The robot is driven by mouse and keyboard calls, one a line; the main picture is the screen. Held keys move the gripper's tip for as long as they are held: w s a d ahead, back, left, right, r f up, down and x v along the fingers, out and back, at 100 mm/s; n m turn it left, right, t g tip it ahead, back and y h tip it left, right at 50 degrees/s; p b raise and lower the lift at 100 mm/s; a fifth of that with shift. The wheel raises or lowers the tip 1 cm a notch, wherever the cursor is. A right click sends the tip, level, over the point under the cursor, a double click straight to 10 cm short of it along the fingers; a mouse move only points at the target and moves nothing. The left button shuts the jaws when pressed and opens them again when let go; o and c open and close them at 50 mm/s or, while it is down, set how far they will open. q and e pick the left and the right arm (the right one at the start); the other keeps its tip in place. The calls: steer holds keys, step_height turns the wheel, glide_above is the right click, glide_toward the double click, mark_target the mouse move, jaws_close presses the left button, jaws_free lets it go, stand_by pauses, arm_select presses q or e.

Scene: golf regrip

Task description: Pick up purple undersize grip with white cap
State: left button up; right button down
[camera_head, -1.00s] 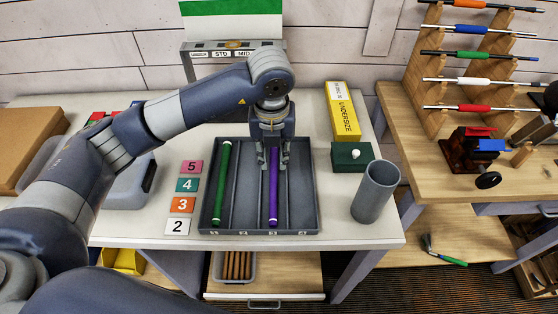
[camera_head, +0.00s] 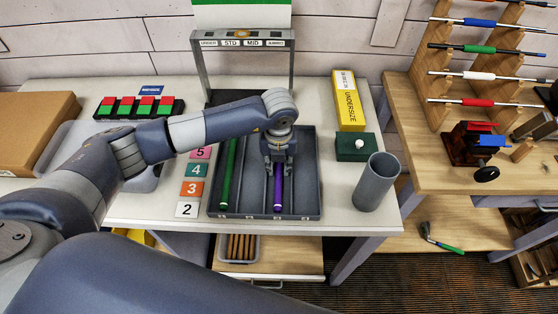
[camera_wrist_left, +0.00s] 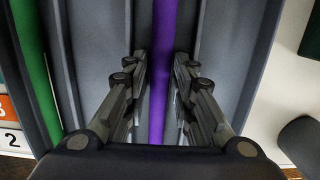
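The purple grip (camera_head: 278,190) lies lengthwise in a compartment of the grey divided tray (camera_head: 313,190), right of the tray's middle. A small white cap shows at its near end. My left gripper (camera_head: 279,159) is over the far part of the purple grip, pointing down, and hides its far end. In the left wrist view the purple grip (camera_wrist_left: 163,70) runs between the two fingers (camera_wrist_left: 161,62). The fingers are apart, one on each side, with narrow gaps visible beside the grip. My right gripper is not in view.
A green grip (camera_head: 229,175) lies in the tray's left compartment. Numbered cards (camera_head: 192,188) are left of the tray. A yellow UNDERSIZE box (camera_head: 348,102), a dark green box (camera_head: 355,148) and a grey cup (camera_head: 376,182) stand on the right. A grey sign frame (camera_head: 291,70) rises behind.

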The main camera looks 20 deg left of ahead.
arm_select(q)
steer(key=shift+c, duration=0.9)
jaws_close()
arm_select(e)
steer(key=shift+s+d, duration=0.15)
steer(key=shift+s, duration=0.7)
arm_select(q)
steer(key=shift+r, duration=0.15)
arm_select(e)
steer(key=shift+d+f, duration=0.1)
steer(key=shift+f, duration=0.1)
